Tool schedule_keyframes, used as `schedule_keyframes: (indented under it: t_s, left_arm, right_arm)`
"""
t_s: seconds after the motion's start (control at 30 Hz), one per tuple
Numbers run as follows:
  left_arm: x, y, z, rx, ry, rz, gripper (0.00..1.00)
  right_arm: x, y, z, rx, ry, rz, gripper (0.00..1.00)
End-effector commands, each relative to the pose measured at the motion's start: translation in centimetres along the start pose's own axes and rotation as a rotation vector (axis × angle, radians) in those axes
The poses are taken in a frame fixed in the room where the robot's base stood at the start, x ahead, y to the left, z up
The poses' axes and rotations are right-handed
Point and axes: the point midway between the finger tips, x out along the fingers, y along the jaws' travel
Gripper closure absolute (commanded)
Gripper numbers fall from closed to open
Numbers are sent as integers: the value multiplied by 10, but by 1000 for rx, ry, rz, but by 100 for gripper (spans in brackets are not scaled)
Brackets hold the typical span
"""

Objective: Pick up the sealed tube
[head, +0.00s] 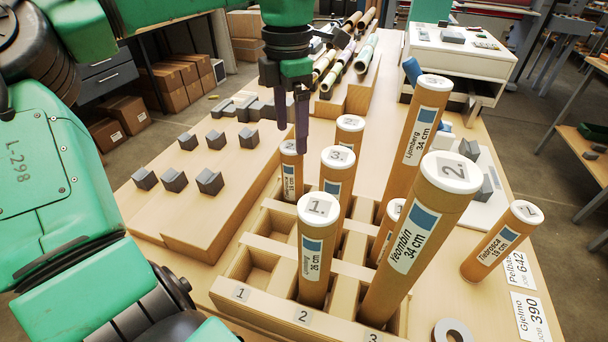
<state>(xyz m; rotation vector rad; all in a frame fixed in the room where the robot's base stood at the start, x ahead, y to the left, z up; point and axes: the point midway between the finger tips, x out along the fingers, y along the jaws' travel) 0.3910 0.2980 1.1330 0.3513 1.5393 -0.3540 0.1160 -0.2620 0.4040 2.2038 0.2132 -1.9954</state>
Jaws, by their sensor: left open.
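Several brown cardboard tubes with white end caps stand in a wooden compartment rack (232,292). I cannot tell which one the task calls sealed. My left gripper (290,125) is open and points down at the short tube (291,178) in the rack's back left; one finger hangs beside its cap, and contact is unclear. A tube capped "1." (312,268) stands in front. The tall Yeombin tube (412,238), capped "2.", leans to its right, with the Ljomberg tube (413,140) behind. The Tiebrosca tube (494,246) stands outside the rack at right. My right gripper is not in view.
A low wooden board (215,215) with several grey blocks lies left of the rack. Rolled sheets (350,65) lie on a wooden stand behind. A white machine (455,55) stands back right. Job cards (530,315) and a grey ring (452,331) lie front right.

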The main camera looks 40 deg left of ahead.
Motion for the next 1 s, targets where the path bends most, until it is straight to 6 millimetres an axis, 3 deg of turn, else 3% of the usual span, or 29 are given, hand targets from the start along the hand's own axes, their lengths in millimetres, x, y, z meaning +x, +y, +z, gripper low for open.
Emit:
schedule_keyframes:
  t_s: [0.1,0.2,0.5,0.73,0.77,0.9,1.0]
  left_arm:
    - [29,-1,0,2,2,-5,11]
    - [44,0,0,1,1,-2,11]
    - [92,2,-2,1,2,-3,11]
    - [100,3,-2,0,-1,0,11]
    - [100,3,-2,0,-1,0,15]
    - [99,3,-2,0,-1,0,68]
    - [99,3,-2,0,-1,0,100]
  right_arm:
    - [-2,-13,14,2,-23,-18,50]
    - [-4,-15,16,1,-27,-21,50]
    - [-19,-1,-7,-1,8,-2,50]
    - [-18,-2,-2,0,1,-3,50]
    - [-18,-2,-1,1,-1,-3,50]
    - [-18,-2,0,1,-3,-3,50]
    - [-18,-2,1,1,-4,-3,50]
